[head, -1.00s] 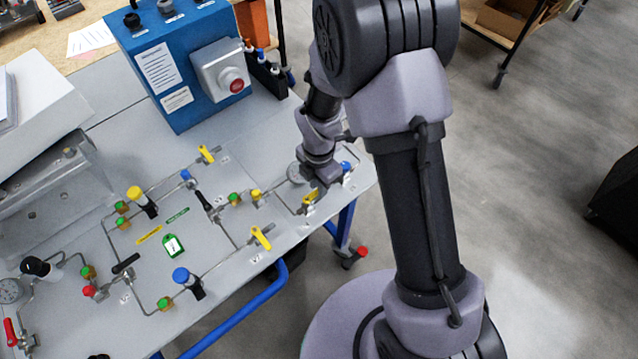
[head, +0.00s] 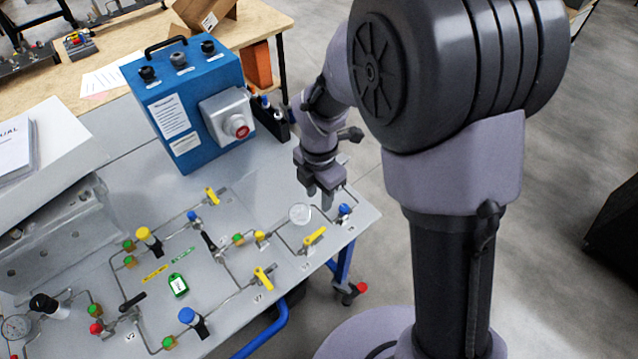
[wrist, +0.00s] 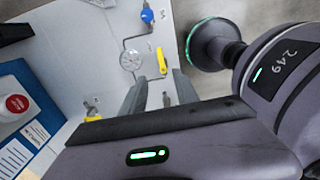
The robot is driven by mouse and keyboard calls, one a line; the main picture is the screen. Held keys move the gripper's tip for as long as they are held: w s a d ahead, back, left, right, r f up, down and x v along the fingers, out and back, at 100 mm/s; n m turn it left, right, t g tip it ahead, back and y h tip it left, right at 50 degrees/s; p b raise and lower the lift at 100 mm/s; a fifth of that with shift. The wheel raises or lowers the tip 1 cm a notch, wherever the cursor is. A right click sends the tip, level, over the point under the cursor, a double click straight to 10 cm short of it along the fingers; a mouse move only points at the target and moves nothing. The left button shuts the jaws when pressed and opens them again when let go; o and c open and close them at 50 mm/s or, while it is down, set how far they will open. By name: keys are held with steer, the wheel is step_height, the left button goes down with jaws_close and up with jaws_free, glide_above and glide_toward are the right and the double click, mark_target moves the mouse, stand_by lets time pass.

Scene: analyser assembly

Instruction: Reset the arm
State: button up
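My gripper (head: 319,196) hangs above the right end of the grey panel, fingers down, beside a round gauge (head: 300,214). In the wrist view its two fingers (wrist: 160,80) are apart with nothing held between them. A yellow valve handle (head: 315,236) lies on the panel in front of the gripper, apart from it; it also shows in the wrist view (wrist: 161,61) beyond the fingertips. A blue knob (head: 345,210) sits just right of the gripper. My arm is bent, its upper part large at the right of the head view.
A blue box (head: 185,100) with a red button (head: 237,126) stands behind, left of my arm. Open floor (head: 560,230) lies to the right.

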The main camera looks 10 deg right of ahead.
steer(key=shift+r, duration=0.8)
steer(key=s+d+r+m+t+b, duration=0.2)
steer(key=s+m, duration=0.3)
steer(key=m, duration=0.4)
steer(key=s+d+r+m+t+y+b, duration=0.1)
steer(key=s+m+b, duration=0.4)
steer(key=m, duration=0.5)
steer(key=s+d+r+m+t+y+b, duration=0.1)
steer(key=s+r+m+b, duration=0.3)
steer(key=m, duration=0.6)
steer(key=s+d+r+t, duration=0.1)
steer(key=s, duration=0.1)
steer(key=shift+s+d+t, duration=0.3)
steer(key=shift+t, duration=0.1)
steer(key=shift+r, duration=0.1)
stand_by(0.8)
